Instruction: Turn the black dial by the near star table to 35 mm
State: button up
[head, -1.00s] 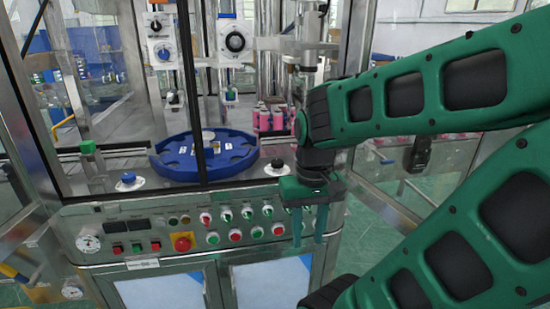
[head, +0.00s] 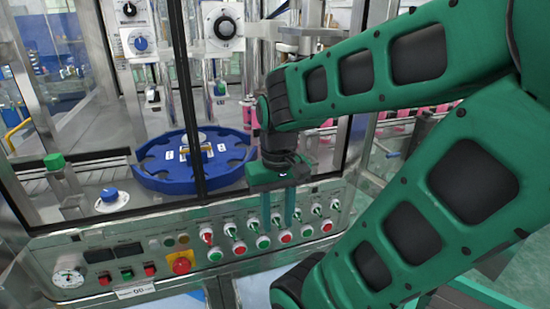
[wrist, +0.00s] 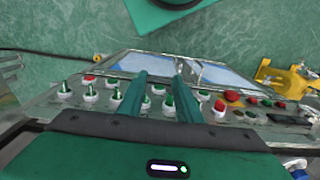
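The near star table (head: 158,172) is a blue notched disc on the machine deck in the head view, left of my gripper. The black dial does not show in either current view; my gripper and wrist cover the deck right of the star table. My gripper (head: 277,222) points down in front of the button panel, its two green fingers apart with nothing between them. The fingers also show in the wrist view (wrist: 158,98), above the panel's buttons and switches.
A blue dial (head: 109,195) on a white plate sits at the deck's left. The front panel (head: 130,268) carries several buttons, switches and a red emergency stop (head: 182,263). A dark upright frame post (head: 186,100) stands before the star table. Pink cans (head: 249,113) stand behind.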

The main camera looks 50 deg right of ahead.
jog(key=o, duration=0.4)
jog(key=shift+s+d+r, duration=0.1)
jog(key=shift+d+r, duration=0.1)
jog(key=shift+r, duration=0.25)
jog(key=shift+s+d+r, duration=0.1)
jog(key=shift+d+r, duration=0.05)
jog(key=shift+r, duration=0.25)
jog(key=w+d+r+n, duration=0.5)
jog(key=w+d+r, duration=0.75)
jog(key=d, duration=0.45)
jog(key=f, duration=1.1)
jog(key=shift+w+a, duration=0.25)
jog(key=shift+w, duration=0.15)
jog(key=shift+c, duration=0.7)
jog(key=c, duration=0.9)
